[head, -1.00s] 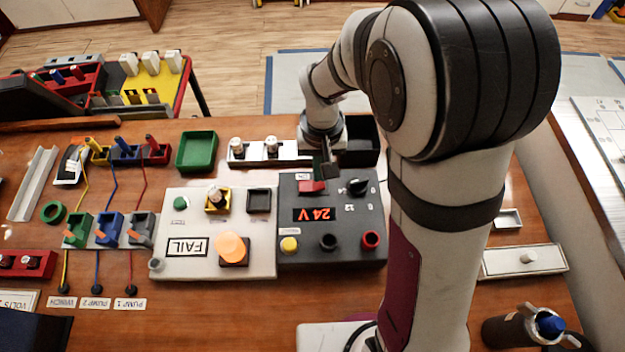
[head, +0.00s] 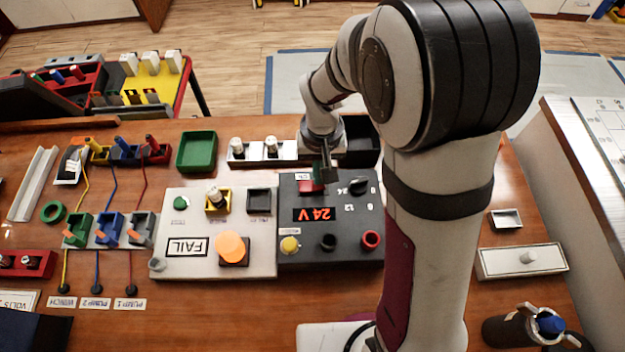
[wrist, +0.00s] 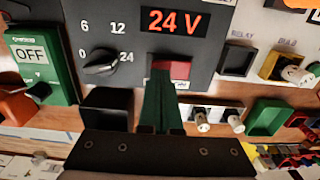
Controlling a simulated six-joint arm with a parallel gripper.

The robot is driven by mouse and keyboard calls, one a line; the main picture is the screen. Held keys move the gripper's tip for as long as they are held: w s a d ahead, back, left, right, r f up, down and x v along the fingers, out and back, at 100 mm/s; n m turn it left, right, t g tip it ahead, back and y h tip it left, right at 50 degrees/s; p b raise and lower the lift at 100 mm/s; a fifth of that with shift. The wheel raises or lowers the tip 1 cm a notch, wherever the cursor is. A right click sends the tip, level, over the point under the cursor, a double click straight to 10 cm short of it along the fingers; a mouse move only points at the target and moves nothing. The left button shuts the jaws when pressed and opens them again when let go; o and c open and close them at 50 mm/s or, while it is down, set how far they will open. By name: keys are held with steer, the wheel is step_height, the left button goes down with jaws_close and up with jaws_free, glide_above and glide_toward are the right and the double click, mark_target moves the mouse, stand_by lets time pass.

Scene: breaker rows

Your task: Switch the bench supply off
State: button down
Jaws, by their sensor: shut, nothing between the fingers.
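The bench supply (head: 350,255) is a dark grey panel right of the middle in the head view. Its display (head: 314,214) glows red with 24 V, also readable in the wrist view (wrist: 174,21). Its red rocker switch (head: 308,187) sits beside the display; in the wrist view the switch (wrist: 170,68) is partly hidden by my fingertips. My gripper (head: 322,178) is shut and empty, its green fingers (wrist: 160,85) at the switch's edge. I cannot tell whether they touch it. A black rotary knob (head: 358,186) is close by.
A light panel (head: 175,262) marked FAIL, with an orange button (head: 230,247), adjoins the supply on the left. A black bin (head: 362,140) and a white strip with pegs (head: 255,158) lie behind. A green device reading OFF (wrist: 40,65) shows in the wrist view.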

steer(key=shift+f, duration=0.4)
steer(key=shift+r, duration=3.5)
steer(key=s+d+r+m+y, duration=0.1)
steer(key=s+d+r+m, duration=0.1)
steer(key=s, duration=0.8)
steer(key=s+d+r+m, duration=0.1)
steer(key=s+r+m, duration=0.2)
steer(key=s, duration=0.7)
steer(key=shift+s+d+r+m+y, duration=0.3)
steer(key=shift+s+d+r+y, duration=0.05)
steer(key=shift+d+r+y, duration=0.1)
steer(key=c, duration=1.6)
jaws_free()
